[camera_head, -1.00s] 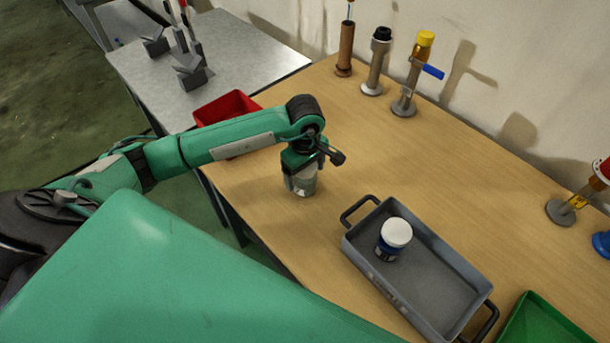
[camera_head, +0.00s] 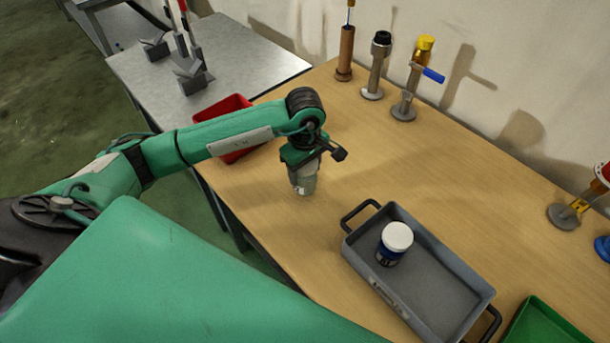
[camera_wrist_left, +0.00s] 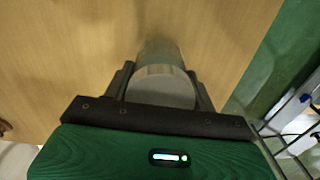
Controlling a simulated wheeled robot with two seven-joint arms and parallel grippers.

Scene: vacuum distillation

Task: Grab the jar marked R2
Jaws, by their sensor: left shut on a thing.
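My left gripper (camera_head: 303,172) points down over the wooden table and is shut on a pale, see-through jar (camera_head: 304,185). In the left wrist view the jar (camera_wrist_left: 162,85) sits between the two dark fingers, its round light top facing the camera. I cannot read any mark on it, and whether it touches the table is hard to tell. A second jar (camera_head: 393,246), dark blue with a white lid, stands upright in the grey tray (camera_head: 452,290), to the right of the gripper. My right gripper is not in view.
The grey tray has black handles. A red bin (camera_head: 222,107) is behind my left arm, and a green tray (camera_head: 545,325) is at the lower right. Several stands with tools (camera_head: 375,70) line the back near the wall. The table middle is clear.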

